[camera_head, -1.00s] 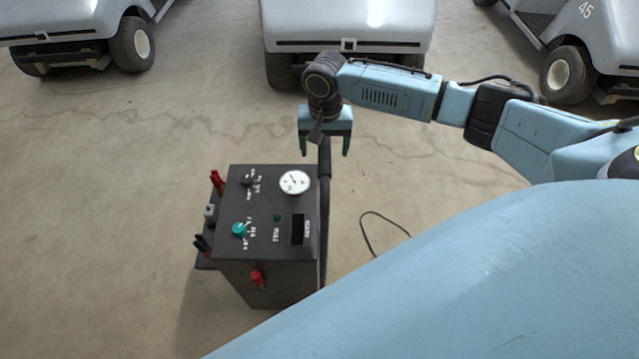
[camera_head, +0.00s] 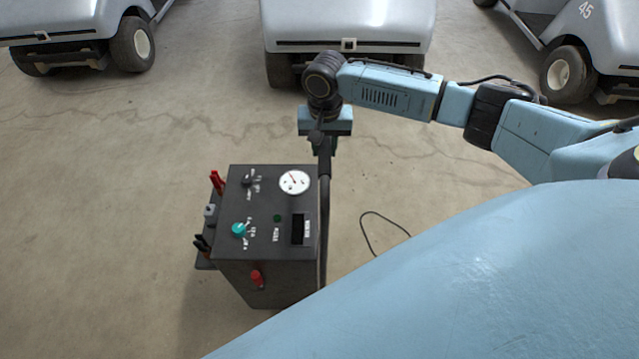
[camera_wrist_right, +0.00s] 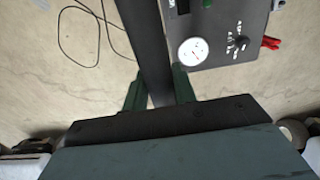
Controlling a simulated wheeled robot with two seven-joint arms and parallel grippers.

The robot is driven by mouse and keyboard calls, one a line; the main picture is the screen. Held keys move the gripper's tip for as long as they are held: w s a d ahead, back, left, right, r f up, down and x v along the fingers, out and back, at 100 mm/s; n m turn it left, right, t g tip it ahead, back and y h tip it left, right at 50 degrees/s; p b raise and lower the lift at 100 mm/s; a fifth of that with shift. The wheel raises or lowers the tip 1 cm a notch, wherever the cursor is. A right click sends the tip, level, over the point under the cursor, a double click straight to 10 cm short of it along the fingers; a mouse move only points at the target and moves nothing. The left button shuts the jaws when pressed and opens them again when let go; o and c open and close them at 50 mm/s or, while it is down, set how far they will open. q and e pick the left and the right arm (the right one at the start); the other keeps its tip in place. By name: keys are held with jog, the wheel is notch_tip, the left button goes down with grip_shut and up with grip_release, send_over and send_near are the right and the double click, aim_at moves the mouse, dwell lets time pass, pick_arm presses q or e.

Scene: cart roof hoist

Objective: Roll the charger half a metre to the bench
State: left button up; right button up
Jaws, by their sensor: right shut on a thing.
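The charger (camera_head: 262,215) is a dark grey box on the concrete floor, with a white dial, a teal knob, a small dark display and red and black clamps at its left side. Its black handle (camera_head: 324,200) runs along its right side. My right gripper (camera_head: 324,146) is shut on the far end of the handle. In the right wrist view the handle (camera_wrist_right: 143,50) passes between the green fingers (camera_wrist_right: 158,97), and the charger (camera_wrist_right: 225,40) shows beside it. My left gripper is not in view. No bench is in view.
Grey-white carts stand at the back left (camera_head: 75,20), back middle (camera_head: 348,22) and back right (camera_head: 600,35). A thin black cable (camera_head: 364,235) lies on the floor right of the charger. The floor left of the charger is clear.

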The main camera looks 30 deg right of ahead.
jog(key=w+a, duration=0.5)
jog(key=a, duration=0.3)
jog(key=shift+w+a, duration=0.2)
jog(key=shift+a, duration=0.15)
dwell(0.4)
jog(key=w+a+b, duration=0.5)
jog(key=a, duration=0.3)
jog(key=shift+a, duration=0.25)
dwell(0.6)
jog(key=shift+w, duration=0.1)
